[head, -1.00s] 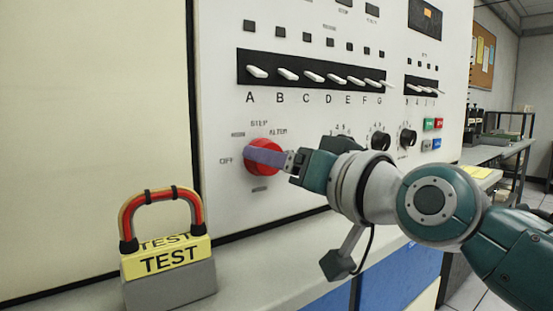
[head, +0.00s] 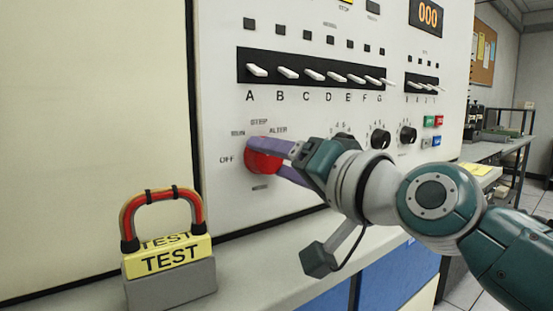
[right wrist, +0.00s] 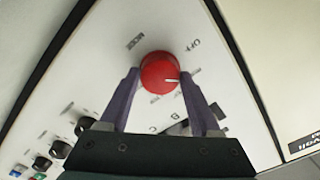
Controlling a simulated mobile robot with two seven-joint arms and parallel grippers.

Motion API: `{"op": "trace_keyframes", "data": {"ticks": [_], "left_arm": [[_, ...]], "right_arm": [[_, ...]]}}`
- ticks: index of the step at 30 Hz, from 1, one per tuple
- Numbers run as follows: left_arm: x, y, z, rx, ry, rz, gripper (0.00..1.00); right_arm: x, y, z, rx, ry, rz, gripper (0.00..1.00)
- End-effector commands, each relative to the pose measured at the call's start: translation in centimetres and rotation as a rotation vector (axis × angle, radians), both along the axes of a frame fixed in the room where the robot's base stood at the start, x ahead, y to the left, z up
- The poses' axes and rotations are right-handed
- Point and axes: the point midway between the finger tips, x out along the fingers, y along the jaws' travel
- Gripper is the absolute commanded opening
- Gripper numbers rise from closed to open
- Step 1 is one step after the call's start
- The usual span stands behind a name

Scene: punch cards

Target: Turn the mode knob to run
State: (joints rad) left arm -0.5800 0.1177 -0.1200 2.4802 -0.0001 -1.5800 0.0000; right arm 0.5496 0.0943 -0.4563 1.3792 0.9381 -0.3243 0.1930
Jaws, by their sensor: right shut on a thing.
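The red mode knob (head: 258,161) is on the lower left of the white panel, ringed by the labels OFF, RUN, STEP and ALTER. My right gripper (head: 268,158) is shut on it, with a purple finger on each side. In the right wrist view the knob (right wrist: 158,72) sits between the fingertips (right wrist: 161,79). Its white pointer mark points right there, below the OFF label (right wrist: 193,45) and close to a blurred label that I cannot read. My left gripper is not in view.
A row of white toggle switches (head: 312,77) lettered A to G is above the knob. Black knobs (head: 380,139) and coloured buttons (head: 433,122) are to the right. A yellow and grey TEST block (head: 170,278) with a red handle stands on the ledge at lower left.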

Motion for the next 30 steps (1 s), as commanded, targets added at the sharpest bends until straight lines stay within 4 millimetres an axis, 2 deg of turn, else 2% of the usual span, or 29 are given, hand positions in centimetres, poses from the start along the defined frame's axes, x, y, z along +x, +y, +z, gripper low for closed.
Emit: {"op": "trace_keyframes", "data": {"ticks": [5,6,13,23,30], "left_arm": [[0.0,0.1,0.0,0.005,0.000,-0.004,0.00],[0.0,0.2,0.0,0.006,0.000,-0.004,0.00],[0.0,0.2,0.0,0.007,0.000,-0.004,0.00],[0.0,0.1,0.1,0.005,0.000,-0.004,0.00],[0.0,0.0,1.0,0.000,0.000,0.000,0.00]], "right_arm": [[0.0,0.0,-0.1,-0.002,0.001,0.000,0.09],[0.0,0.0,-0.1,-0.002,0.001,0.000,0.69],[0.0,0.0,0.0,-0.002,-0.001,0.001,0.94],[-0.3,-0.2,0.0,-0.001,-0.001,0.000,0.94],[-3.1,-2.3,0.0,-0.004,0.000,-0.001,0.94]]}}
